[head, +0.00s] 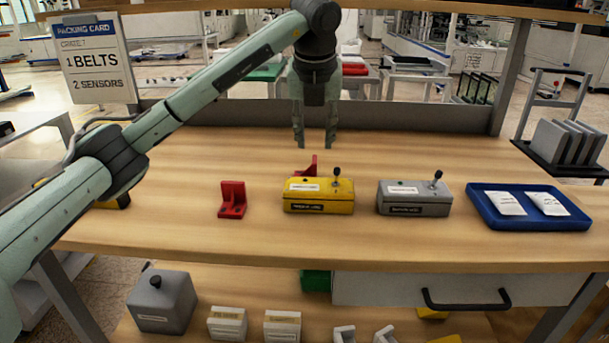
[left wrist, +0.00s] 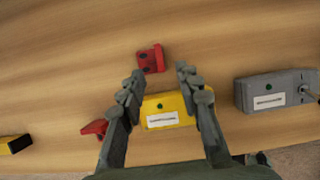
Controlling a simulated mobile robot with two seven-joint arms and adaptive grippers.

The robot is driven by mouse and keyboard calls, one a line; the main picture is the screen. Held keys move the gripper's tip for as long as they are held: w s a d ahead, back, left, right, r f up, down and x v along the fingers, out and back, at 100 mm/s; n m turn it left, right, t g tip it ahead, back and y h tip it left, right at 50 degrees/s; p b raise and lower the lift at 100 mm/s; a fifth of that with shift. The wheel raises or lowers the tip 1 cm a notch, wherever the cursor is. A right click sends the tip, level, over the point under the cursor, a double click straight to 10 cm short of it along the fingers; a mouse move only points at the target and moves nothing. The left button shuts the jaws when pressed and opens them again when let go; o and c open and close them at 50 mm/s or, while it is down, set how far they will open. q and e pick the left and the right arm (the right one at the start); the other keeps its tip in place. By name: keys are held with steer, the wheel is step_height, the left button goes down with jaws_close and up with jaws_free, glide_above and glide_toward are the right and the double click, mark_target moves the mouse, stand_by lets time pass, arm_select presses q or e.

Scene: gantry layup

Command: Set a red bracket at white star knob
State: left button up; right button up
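One red bracket (head: 232,200) stands on the table left of the yellow box. Another red bracket (head: 306,168) is behind the yellow box, partly hidden by it in the head view. My left gripper (head: 315,146) points down above the table behind the yellow box, open and empty. In the left wrist view, its fingertips (left wrist: 160,73) are apart, and the rear red bracket (left wrist: 150,58) shows just beyond the gap between them. The other red bracket (left wrist: 94,128) is partly covered by a finger there. I cannot make out a white star knob. My right gripper is not in view.
The yellow box (head: 318,197) and a grey box (head: 413,198) with upright levers stand mid-table. A blue tray (head: 478,208) with white packets is at the right. A packing card (head: 95,60) stands at back left. The table's left and back areas are mostly clear.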

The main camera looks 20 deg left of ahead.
mark_target(314, 159)
arm_select(q)
steer(key=p+x, duration=0.1)
steer(key=x, duration=0.5)
steer(key=shift+w+a+f, duration=0.1)
steer(key=shift+w+f, duration=0.1)
steer(key=shift+f, duration=0.1)
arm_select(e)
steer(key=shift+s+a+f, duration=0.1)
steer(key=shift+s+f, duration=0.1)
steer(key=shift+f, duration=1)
arm_select(q)
jaws_close()
